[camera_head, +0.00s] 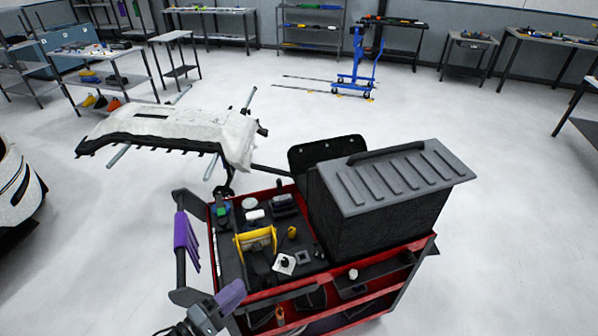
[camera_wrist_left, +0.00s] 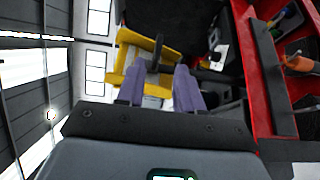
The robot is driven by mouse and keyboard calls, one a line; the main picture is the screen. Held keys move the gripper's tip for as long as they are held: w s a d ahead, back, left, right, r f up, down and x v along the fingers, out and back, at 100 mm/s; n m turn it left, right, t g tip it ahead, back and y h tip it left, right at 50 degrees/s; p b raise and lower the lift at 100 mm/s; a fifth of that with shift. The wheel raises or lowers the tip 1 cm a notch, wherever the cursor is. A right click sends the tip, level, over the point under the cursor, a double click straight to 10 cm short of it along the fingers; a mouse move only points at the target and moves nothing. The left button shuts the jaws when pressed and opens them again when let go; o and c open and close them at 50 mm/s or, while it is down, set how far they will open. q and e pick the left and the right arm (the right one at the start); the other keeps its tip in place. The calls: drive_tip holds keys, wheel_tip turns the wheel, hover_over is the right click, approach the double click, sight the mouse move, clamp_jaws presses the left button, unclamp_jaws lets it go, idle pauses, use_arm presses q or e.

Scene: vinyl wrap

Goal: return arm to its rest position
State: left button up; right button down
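My left gripper (camera_head: 232,296) shows at the bottom left of the head view, by the near left corner of the red cart (camera_head: 345,272). In the left wrist view its two purple fingers (camera_wrist_left: 160,88) stand apart, with no object visibly clamped between them. A yellow tool or holder (camera_head: 257,240) stands on the cart's black top. In the left wrist view the yellow thing (camera_wrist_left: 125,60) lies just beyond the fingertips; whether they touch it I cannot tell. My right gripper is in neither view.
A large dark box with a ribbed grey lid (camera_head: 395,177) stands on the cart's right side. Purple strips (camera_head: 186,240) hang along the cart's left side. A white bumper-like panel (camera_head: 180,132) rests on a stand behind. Open floor lies right of the cart.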

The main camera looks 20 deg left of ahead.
use_arm(q)
drive_tip(key=s+d+f+m+g+y, duration=0.4)
drive_tip(key=s+d+g, duration=0.1)
drive_tip(key=d, duration=0.2)
drive_tip(key=s+a+f+m+g+y, duration=0.1)
drive_tip(key=s+f+m+g, duration=0.1)
drive_tip(key=s+m+g, duration=0.3)
drive_tip(key=s+a+f+m+g+y, duration=0.1)
drive_tip(key=s+f+m+g, duration=0.2)
drive_tip(key=s+m, duration=0.3)
wheel_tip(320, 180, up, 28)
drive_tip(key=m+p, duration=0.1)
drive_tip(key=p, duration=2.6)
drive_tip(key=shift+d, duration=0.2)
